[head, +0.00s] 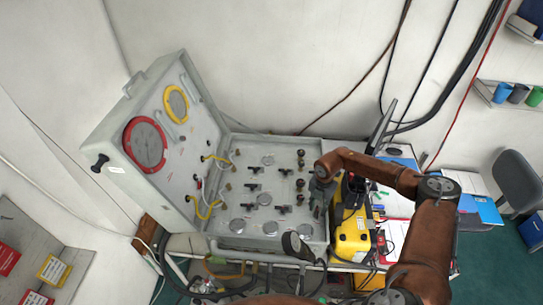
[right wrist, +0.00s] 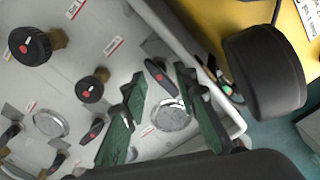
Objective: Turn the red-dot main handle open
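The open grey air panel case (head: 228,160) stands on the table, with valves and gauges on its face. In the right wrist view, a dark lever handle with a red dot (right wrist: 157,72) sits near the panel's edge, beside a round metal gauge (right wrist: 172,115). My right gripper (right wrist: 160,84) has its two green-padded fingers apart, one on each side of this handle; contact cannot be told. In the head view my right gripper (head: 319,198) is over the panel's right edge and hides the handle.
Black round knobs with red dots (right wrist: 28,46) and more small levers (right wrist: 92,131) lie to the left. A yellow box (head: 352,236) stands close to the panel's right side; a large black cylinder (right wrist: 265,72) is near my right gripper. Papers (head: 398,205) lie further right.

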